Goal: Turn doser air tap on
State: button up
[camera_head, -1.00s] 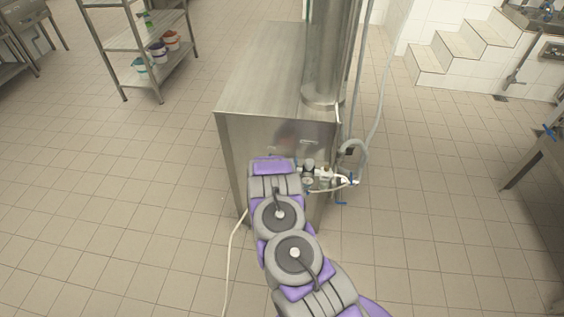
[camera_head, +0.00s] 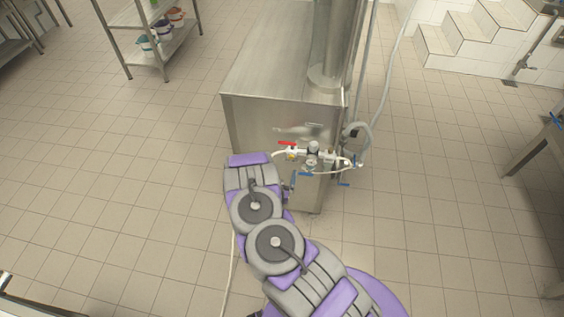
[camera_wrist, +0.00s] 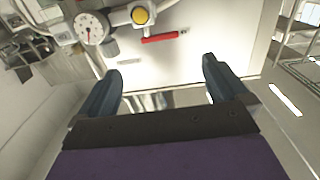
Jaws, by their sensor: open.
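Air fittings are mounted on the end of the steel machine: a red lever (camera_head: 287,143) at the left of a white pipe run (camera_head: 325,154), and several blue levers, one of them below the pipe (camera_head: 305,174). I cannot tell from any label which one is the doser air tap. In the wrist view the red lever (camera_wrist: 160,38) lies roughly level beside a yellow-centred knob (camera_wrist: 139,15) and a round gauge (camera_wrist: 91,28). My gripper (camera_wrist: 161,75) is open and empty, its fingertips apart from the red lever. In the head view my arm mostly hides it.
The steel machine (camera_head: 275,75) stands ahead with a vertical column and hoses (camera_head: 388,75) at its right. A shelf rack (camera_head: 130,30) is at the far left, white steps (camera_head: 475,40) at the back right. The tiled floor (camera_head: 100,190) at left is clear.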

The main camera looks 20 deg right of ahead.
jog(key=shift+p+v, duration=0.4)
jog(key=shift+v, duration=0.5)
jog(key=shift+w+a+r, duration=0.1)
jog(key=shift+w, duration=0.05)
